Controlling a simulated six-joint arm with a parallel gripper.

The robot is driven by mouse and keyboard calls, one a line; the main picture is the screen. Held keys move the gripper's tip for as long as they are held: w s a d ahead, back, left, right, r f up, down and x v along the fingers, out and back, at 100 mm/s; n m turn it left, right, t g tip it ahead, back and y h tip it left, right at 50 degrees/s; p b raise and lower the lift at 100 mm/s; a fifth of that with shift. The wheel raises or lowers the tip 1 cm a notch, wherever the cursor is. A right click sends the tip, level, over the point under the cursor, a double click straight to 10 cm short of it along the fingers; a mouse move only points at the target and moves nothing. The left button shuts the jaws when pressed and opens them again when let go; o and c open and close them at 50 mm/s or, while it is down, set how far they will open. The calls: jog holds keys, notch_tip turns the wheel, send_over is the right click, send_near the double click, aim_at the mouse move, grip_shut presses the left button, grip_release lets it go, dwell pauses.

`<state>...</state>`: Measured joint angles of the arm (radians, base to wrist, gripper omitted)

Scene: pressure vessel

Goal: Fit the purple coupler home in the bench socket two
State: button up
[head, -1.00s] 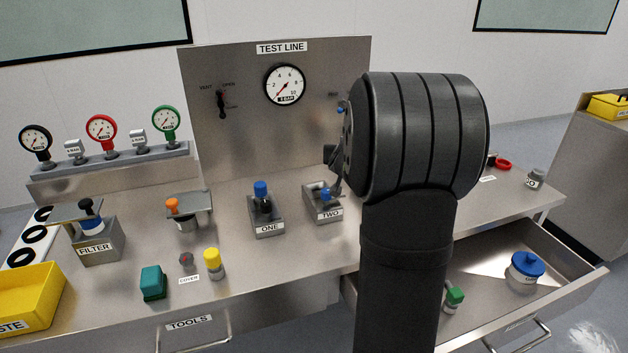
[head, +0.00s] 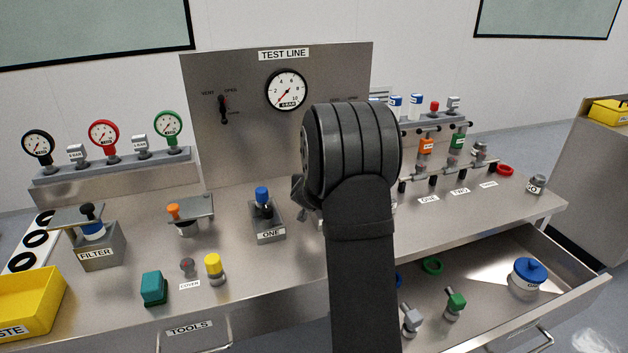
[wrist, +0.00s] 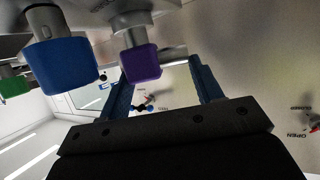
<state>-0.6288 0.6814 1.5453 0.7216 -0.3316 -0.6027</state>
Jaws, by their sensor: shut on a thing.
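In the wrist view a purple coupler (wrist: 142,65) with a grey metal body is at my gripper's fingertips (wrist: 163,75), overlapping the left finger. My gripper is shut on it, though the contact is not clear. In the head view my gripper (head: 303,192) is partly hidden by my own wrist and sits above the bench, right of the block labelled ONE (head: 268,225). Socket two is almost wholly hidden behind my arm in the head view. The purple coupler does not show there.
A blue-capped part (wrist: 62,75) and a green one (wrist: 12,85) are close by in the wrist view. Block ONE holds a blue-topped part (head: 262,195). The test line panel (head: 240,150) stands behind. An open drawer (head: 490,270) with loose parts lies at right front.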

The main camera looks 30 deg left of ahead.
jog(key=shift+f, duration=0.15)
jog(key=shift+f, duration=0.1)
jog(key=o, duration=1.7)
jog(key=shift+o, duration=0.2)
jog(key=shift+r, duration=0.25)
jog(key=v, duration=1.2)
jog(key=shift+f, duration=0.1)
